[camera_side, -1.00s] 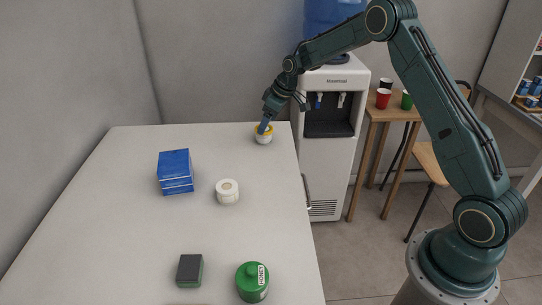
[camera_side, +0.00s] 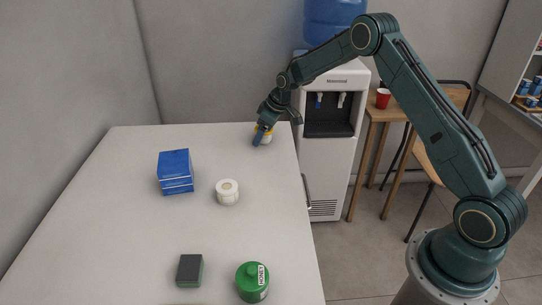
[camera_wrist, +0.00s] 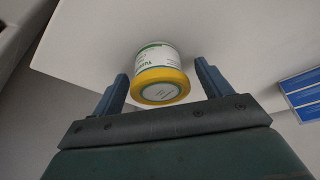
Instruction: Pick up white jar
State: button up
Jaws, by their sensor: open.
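A white jar with a yellow lid and green lettering (camera_wrist: 158,72) stands on the table near its far right corner. In the side view the jar (camera_side: 269,137) is partly hidden behind my gripper (camera_side: 262,136). In the wrist view my gripper (camera_wrist: 162,85) is open, with one finger on each side of the jar's yellow lid. Small gaps show between the fingers and the jar. A second white jar with a pale lid (camera_side: 228,192) stands apart, nearer the middle of the table.
A blue box or book stack (camera_side: 175,172) stands left of centre. A green honey jar (camera_side: 252,282) and a dark green-edged block (camera_side: 189,270) are at the near edge. A water dispenser (camera_side: 330,170) stands just beyond the table's right edge.

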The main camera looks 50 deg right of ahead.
jog(key=c, duration=1)
jog(key=shift+r, duration=0.1)
notch_tip(320, 180, up, 20)
dwell(0.6)
